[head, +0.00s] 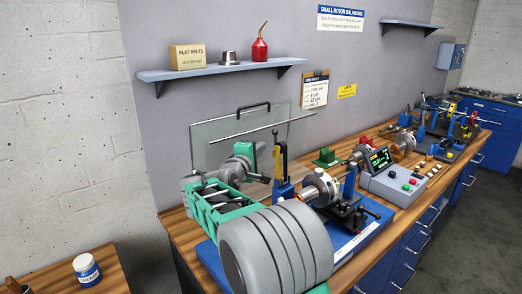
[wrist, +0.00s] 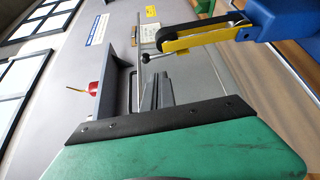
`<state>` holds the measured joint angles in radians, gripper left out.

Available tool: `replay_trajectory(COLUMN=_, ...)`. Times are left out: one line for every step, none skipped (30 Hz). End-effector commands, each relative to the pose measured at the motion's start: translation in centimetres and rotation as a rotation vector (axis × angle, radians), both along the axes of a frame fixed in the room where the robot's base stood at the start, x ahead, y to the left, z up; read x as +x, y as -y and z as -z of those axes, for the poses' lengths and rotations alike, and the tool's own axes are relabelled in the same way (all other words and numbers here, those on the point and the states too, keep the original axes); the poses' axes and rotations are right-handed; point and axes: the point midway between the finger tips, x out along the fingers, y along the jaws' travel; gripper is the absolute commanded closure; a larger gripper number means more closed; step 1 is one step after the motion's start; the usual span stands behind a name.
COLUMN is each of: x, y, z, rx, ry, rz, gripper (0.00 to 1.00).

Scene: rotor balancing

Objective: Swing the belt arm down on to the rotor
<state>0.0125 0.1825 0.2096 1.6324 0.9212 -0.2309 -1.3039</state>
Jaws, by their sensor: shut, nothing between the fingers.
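The belt arm (head: 283,160) is a yellow bar standing upright on a blue post (head: 284,190), with a small ball knob at its top. The wrist view also shows the belt arm (wrist: 195,43), its black belt along one side and its knob, joined to the blue post (wrist: 285,18). The rotor (head: 321,186), a silver disc on a copper-coloured shaft, lies right of the post, below the raised arm. My gripper (wrist: 158,80) is shut and empty, with a clear gap between its grey fingers and the knob. In the head view my arm hides part of the fixture's left side.
A clear guard panel (head: 220,128) stands behind the fixture. A grey control box (head: 393,184) with a lit screen is to the right. A wall shelf (head: 215,71) holds a box, a metal part and a red oil can. More fixtures stand farther along the wooden bench.

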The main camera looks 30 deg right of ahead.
Motion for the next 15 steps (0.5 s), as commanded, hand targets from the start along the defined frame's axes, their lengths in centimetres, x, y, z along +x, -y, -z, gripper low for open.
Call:
replay_trajectory(x=0.6, y=0.9, z=-0.2, rx=0.001, ry=-0.002, rz=0.003, gripper=1.00)
replay_trajectory(x=1.0, y=1.5, z=-0.2, rx=0.001, ry=-0.001, rz=0.004, gripper=1.00)
replay_trajectory(x=1.5, y=2.1, z=-0.1, rx=0.001, ry=-0.001, rz=0.003, gripper=1.00)
replay_trajectory(x=1.9, y=2.6, z=-0.1, rx=0.001, ry=-0.002, rz=0.004, gripper=1.00)
replay_trajectory(x=2.3, y=3.1, z=-0.1, rx=0.001, ry=-0.002, rz=0.003, gripper=1.00)
replay_trajectory(x=2.8, y=3.7, z=0.0, rx=0.001, ry=-0.002, rz=0.002, gripper=1.00)
replay_trajectory(x=3.1, y=4.1, z=0.1, rx=0.000, ry=-0.003, rz=0.003, gripper=1.00)
replay_trajectory(x=3.4, y=4.5, z=0.1, rx=0.000, ry=-0.001, rz=0.002, gripper=1.00)
replay_trajectory(x=3.8, y=4.9, z=0.1, rx=0.001, ry=-0.001, rz=0.001, gripper=1.00)
replay_trajectory(x=4.0, y=5.2, z=0.1, rx=0.001, ry=-0.001, rz=0.001, gripper=1.00)
replay_trajectory(x=4.2, y=5.5, z=0.1, rx=0.001, ry=-0.001, rz=0.001, gripper=1.00)
replay_trajectory(x=4.4, y=5.7, z=0.2, rx=0.001, ry=-0.001, rz=0.001, gripper=1.00)
replay_trajectory(x=4.6, y=5.8, z=0.3, rx=0.000, ry=-0.001, rz=0.000, gripper=1.00)
replay_trajectory(x=4.6, y=5.9, z=0.3, rx=0.000, ry=-0.001, rz=-0.001, gripper=1.00)
replay_trajectory(x=4.7, y=6.0, z=0.3, rx=0.001, ry=-0.001, rz=-0.001, gripper=1.00)
